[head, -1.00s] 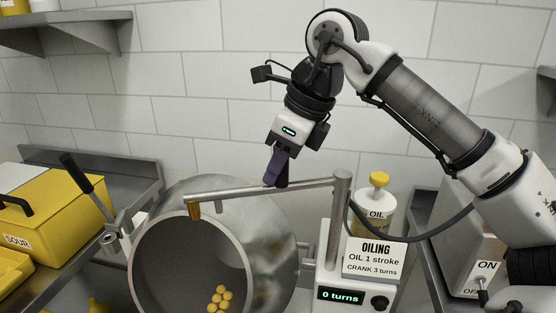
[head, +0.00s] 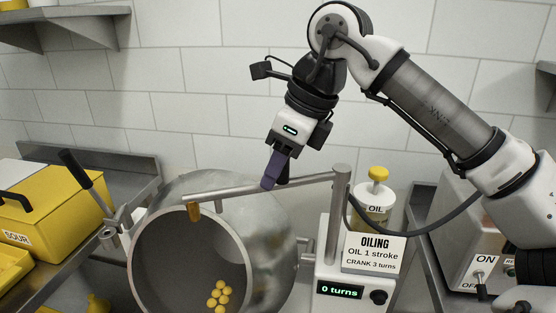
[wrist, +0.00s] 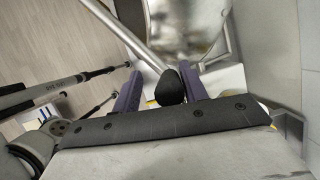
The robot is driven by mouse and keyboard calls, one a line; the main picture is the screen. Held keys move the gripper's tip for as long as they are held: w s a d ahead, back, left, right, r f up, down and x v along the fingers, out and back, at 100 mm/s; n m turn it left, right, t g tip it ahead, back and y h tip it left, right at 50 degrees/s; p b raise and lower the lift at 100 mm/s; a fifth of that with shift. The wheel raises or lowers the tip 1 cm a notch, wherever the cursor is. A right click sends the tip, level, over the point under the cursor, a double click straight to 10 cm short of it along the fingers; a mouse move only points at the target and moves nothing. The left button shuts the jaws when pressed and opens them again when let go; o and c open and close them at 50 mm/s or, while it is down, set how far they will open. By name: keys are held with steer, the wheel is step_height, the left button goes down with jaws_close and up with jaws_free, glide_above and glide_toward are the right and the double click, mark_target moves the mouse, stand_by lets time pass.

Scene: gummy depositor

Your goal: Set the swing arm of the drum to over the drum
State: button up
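The swing arm (head: 228,190) is a grey metal bar reaching left from an upright post (head: 340,205), with an orange-brown nozzle at its free end. It lies across the upper front of the steel drum (head: 187,220), with the nozzle by the mouth's upper rim. A black knob stands on the bar; the wrist view shows this knob (wrist: 170,88) between my purple fingers. My gripper (head: 269,184) is at the bar, open, its fingers apart around the knob. A gap shows on the knob's left; contact on its right is unclear. Several yellow balls (head: 218,296) lie in the drum.
Right of the drum stand a box reading "0 turns" (head: 340,291), an oiling sign (head: 374,252) and an oil bottle (head: 374,205). A yellow SOUR bin (head: 45,205) and a lever (head: 88,186) are on the left. A switch box (head: 480,255) is far right.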

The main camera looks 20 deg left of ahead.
steer(key=shift+w, duration=0.2)
steer(key=shift+r, duration=0.2)
steer(key=v, duration=1.3)
steer(key=shift+s+d+r+b, duration=0.15)
steer(key=shift+b, duration=0.3)
